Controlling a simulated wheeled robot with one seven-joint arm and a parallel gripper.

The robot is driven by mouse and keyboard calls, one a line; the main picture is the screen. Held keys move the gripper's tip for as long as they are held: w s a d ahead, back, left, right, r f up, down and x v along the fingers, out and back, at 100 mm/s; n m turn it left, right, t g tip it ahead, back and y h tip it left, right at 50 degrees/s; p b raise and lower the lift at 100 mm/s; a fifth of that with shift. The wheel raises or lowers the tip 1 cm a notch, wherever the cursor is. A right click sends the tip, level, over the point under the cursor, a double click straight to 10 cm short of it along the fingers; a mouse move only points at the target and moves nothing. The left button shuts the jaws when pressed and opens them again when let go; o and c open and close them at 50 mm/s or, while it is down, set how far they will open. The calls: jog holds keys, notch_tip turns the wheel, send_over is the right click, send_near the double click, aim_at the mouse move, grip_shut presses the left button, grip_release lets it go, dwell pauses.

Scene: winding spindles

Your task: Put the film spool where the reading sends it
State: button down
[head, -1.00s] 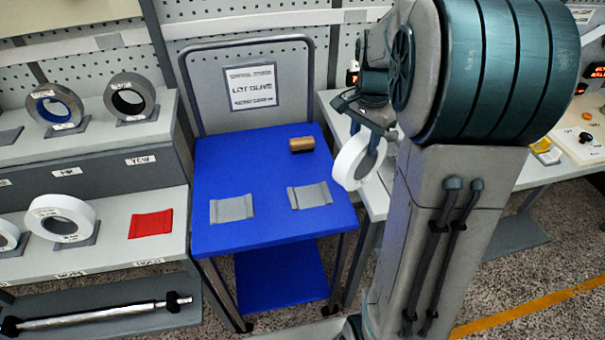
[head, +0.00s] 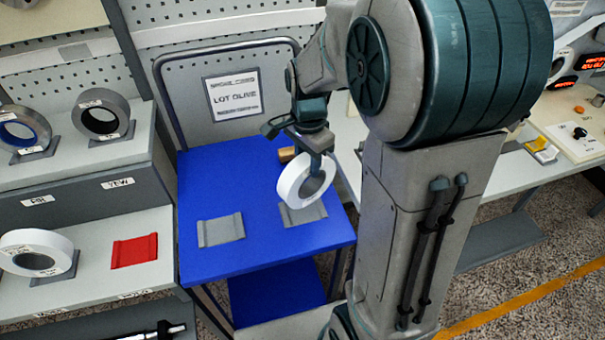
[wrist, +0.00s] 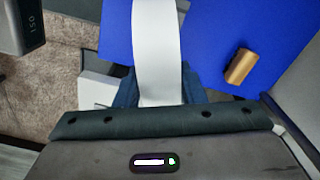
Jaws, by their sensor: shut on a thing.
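My gripper (head: 316,160) is shut on a white film spool (head: 291,184), a ring held upright above the blue cart (head: 262,246). In the head view the spool overlaps the right grey pad (head: 309,213); I cannot tell if they touch. The left grey pad (head: 220,230) is bare. The spool also shows edge-on in the wrist view (wrist: 155,45). A sign reading "LOT OLIVE" (head: 233,96) hangs at the cart's back. Red displays (head: 565,84) at the right are too blurred to read surely.
A brown cylinder (head: 288,154) lies on the cart behind the spool, partly hidden; it shows whole in the wrist view (wrist: 241,66). The left shelves (head: 100,230) hold several spools on grey holders and a bare red pad (head: 135,251). The cart's raised back frame stands behind.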

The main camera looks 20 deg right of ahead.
aim_at(303, 191)
jog(key=shift+s+a+f, duration=0.1)
jog(key=shift+a+f, duration=0.3)
jog(key=shift+a, duration=0.15)
jog(key=shift+f, duration=2.05)
jog(key=c, duration=0.9)
grip_release()
